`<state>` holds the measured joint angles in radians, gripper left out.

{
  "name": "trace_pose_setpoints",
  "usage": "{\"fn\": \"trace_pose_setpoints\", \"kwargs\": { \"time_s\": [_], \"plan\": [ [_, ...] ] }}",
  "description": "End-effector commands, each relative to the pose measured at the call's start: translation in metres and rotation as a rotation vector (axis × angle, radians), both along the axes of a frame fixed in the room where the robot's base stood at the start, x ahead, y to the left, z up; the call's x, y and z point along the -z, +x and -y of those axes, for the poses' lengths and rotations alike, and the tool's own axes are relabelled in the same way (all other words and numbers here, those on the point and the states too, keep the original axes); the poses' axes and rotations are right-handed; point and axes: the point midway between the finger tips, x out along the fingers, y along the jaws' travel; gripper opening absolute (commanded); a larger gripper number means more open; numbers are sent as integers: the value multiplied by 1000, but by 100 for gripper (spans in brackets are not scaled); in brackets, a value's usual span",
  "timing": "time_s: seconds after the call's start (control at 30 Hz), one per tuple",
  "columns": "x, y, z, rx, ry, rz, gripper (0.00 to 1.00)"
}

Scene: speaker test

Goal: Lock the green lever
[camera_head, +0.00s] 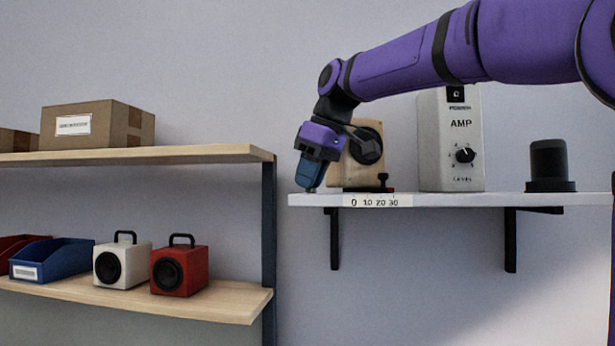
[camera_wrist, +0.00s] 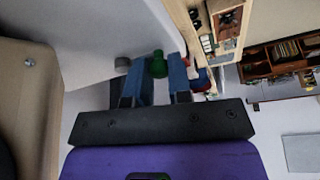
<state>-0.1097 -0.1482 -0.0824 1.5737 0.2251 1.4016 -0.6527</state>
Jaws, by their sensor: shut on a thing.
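The green lever (camera_wrist: 157,66) shows in the wrist view as a green knob between the two blue fingers of my gripper (camera_wrist: 164,76). The fingers are shut on it. In the head view my gripper (camera_head: 309,183) points down at the left end of the white wall shelf (camera_head: 302,200). A wooden speaker (camera_head: 346,172) stands on the shelf just right of my gripper, partly behind my wrist. I cannot tell the lever's exact angle.
An AMP box (camera_head: 450,150) and a dark cylinder (camera_head: 548,160) stand farther right. The left rack holds a carton (camera_head: 90,125), white speaker (camera_head: 120,265), red speaker (camera_head: 190,270) and bins.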

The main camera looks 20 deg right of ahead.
Motion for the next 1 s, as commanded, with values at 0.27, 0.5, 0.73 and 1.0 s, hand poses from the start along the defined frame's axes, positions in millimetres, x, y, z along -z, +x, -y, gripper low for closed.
{"fn": "trace_pose_setpoints", "kwargs": {
  "time_s": [0.27,0.5,0.73,1.0],
  "plan": [
    [-1,0,1,-7,0,1,0],
    [0,0,1,-7,-1,1,38],
    [0,0,0,-6,0,0,45],
    [-16,-4,4,-6,0,2,45]
  ]
}}
